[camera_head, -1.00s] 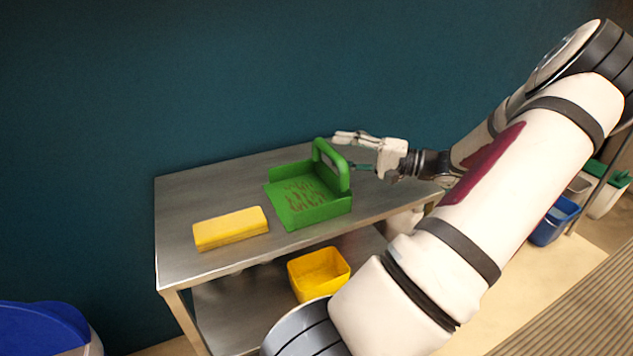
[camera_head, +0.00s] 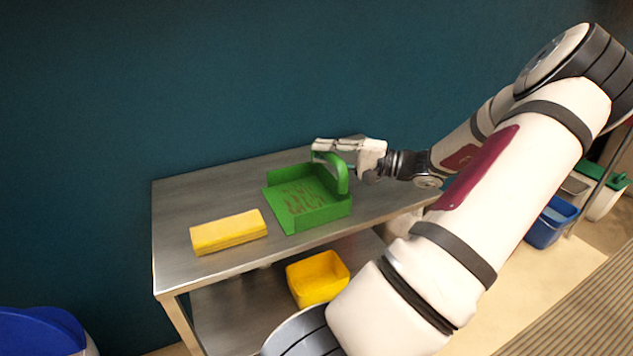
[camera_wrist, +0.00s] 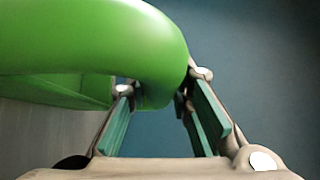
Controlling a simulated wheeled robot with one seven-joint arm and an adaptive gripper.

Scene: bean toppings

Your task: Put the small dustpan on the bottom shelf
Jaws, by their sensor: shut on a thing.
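The green dustpan (camera_head: 305,203) sits on the metal top of a two-level cart, with reddish-brown bits on its pan. Its arched handle stands up at its right side. My gripper (camera_head: 328,158) is at the top of that handle, with its fingers on either side, shut on it. In the wrist view, the handle (camera_wrist: 110,40) fills the upper left, and its lower part lies between the fingertips (camera_wrist: 160,93). The bottom shelf (camera_head: 235,312) shows below the cart top, partly hidden by my arm.
A yellow block (camera_head: 228,232) lies on the cart top, left of the dustpan. A yellow bin (camera_head: 318,278) stands on the bottom shelf, with bare shelf to its left. A dark teal wall is behind the cart. Blue bins stand at lower left and at right.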

